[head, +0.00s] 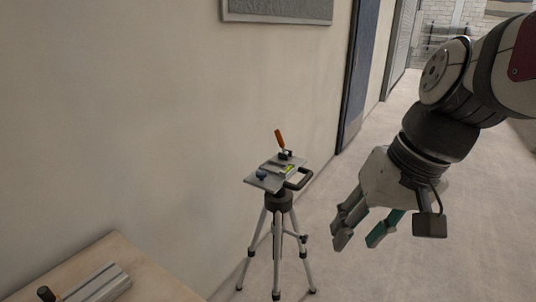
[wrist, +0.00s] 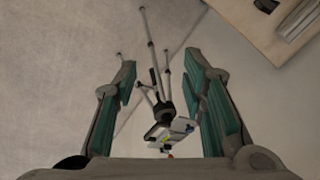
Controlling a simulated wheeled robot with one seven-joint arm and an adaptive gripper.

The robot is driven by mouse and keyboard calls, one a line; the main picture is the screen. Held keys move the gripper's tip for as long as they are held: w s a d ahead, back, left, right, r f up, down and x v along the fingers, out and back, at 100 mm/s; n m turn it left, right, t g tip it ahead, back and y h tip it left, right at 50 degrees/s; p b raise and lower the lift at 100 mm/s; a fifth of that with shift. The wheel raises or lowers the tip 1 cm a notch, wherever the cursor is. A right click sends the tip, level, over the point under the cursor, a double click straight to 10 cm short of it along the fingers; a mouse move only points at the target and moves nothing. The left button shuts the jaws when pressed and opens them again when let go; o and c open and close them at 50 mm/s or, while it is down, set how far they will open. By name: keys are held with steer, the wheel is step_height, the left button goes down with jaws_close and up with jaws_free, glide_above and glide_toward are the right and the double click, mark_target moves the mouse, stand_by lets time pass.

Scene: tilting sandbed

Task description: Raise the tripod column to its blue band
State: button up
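A tripod (head: 278,240) with grey legs and dark joints stands on the floor near the wall. A flat grey plate (head: 262,181) sits on its dark head (head: 279,201). The plate carries an orange-handled lever (head: 279,138), a blue knob (head: 261,175), a yellow-green piece (head: 289,169) and a dark side handle (head: 300,180). No blue band on the column can be made out. My gripper (head: 358,231) is open and empty, to the right of the tripod and apart from it. In the wrist view the tripod (wrist: 160,100) shows between my open fingers (wrist: 160,100), some way beyond them.
A wooden table (head: 145,278) with a grey metal block (head: 100,284) is at the lower left; its corner also shows in the wrist view (wrist: 238,22). The wall (head: 130,110) is behind the tripod. The floor (head: 400,130) to the right is clear.

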steer(key=w+f+m+y+b, duration=0.1)
steer(key=w+f+y+b, duration=0.15)
steer(key=w, duration=0.35)
steer(key=w+f+y+b, duration=0.1)
steer(key=w+f+b, duration=0.1)
steer(key=w+f, duration=0.25)
steer(key=m+t+y+b, duration=0.5)
steer(key=t+y+b, duration=0.2)
steer(key=b, duration=0.3)
glide_toward(307, 181)
steer(key=b+x, duration=0.2)
steer(key=x, duration=0.9)
steer(key=shift+w+d+b, duration=0.1)
steer(key=shift+w+b, duration=0.05)
steer(key=shift+b, duration=0.2)
jaws_close()
